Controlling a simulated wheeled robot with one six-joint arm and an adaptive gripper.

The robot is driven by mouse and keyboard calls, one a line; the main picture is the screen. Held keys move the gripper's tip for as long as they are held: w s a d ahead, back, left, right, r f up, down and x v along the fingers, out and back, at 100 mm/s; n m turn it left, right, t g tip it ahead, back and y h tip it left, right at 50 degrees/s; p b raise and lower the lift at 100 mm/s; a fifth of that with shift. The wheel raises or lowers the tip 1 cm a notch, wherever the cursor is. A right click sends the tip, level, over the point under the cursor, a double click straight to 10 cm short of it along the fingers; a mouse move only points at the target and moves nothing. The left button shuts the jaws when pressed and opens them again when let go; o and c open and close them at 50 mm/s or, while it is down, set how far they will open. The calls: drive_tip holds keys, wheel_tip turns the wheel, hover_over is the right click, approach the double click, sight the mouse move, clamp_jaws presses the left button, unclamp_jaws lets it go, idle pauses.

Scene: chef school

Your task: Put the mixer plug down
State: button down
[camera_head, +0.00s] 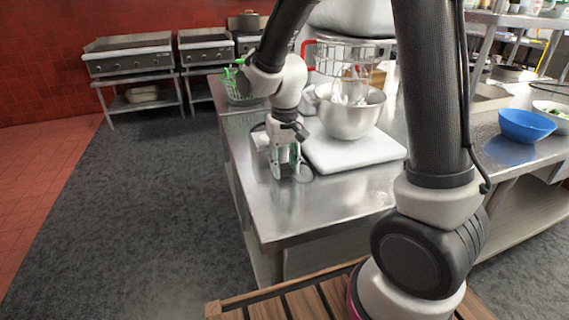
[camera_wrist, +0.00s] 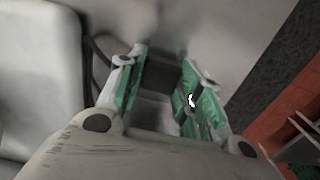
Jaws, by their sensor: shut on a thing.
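The mixer (camera_head: 357,150) stands on the steel table (camera_head: 325,198), with a white base, a steel bowl (camera_head: 350,115) and a wire guard. My gripper (camera_head: 285,168) points down just left of the mixer base, low over the table. In the wrist view my gripper (camera_wrist: 166,72) is shut on the dark mixer plug (camera_wrist: 161,78), which sits between the green-lined fingers. A dark cord (camera_wrist: 100,58) runs beside the left finger, near the mixer's white base (camera_wrist: 42,75). In the head view the fingers hide the plug. I cannot tell whether it touches the table.
A blue bowl (camera_head: 526,126) is at the right. Griddles (camera_head: 128,60) stand by the red wall. The table's front left is clear. Open floor (camera_head: 160,200) lies left of the table.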

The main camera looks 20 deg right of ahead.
sight(285, 166)
drive_tip(key=shift+f, duration=0.3)
drive_tip(key=shift+f, duration=0.25)
drive_tip(key=c, duration=1)
unclamp_jaws()
drive_tip(key=shift+r, duration=0.1)
wheel_tip(285, 166, up, 13)
drive_tip(key=s+d+r+t, duration=0.1)
drive_tip(key=s+d+r, duration=0.1)
drive_tip(key=s+d, duration=0.3)
drive_tip(key=s+d+r+t, duration=0.2)
drive_tip(key=s+d, duration=0.3)
drive_tip(key=s, duration=0.2)
drive_tip(key=s+d+r+t, duration=0.1)
drive_tip(key=s+d, duration=0.4)
drive_tip(key=s, duration=0.2)
drive_tip(key=shift+r, duration=0.4)
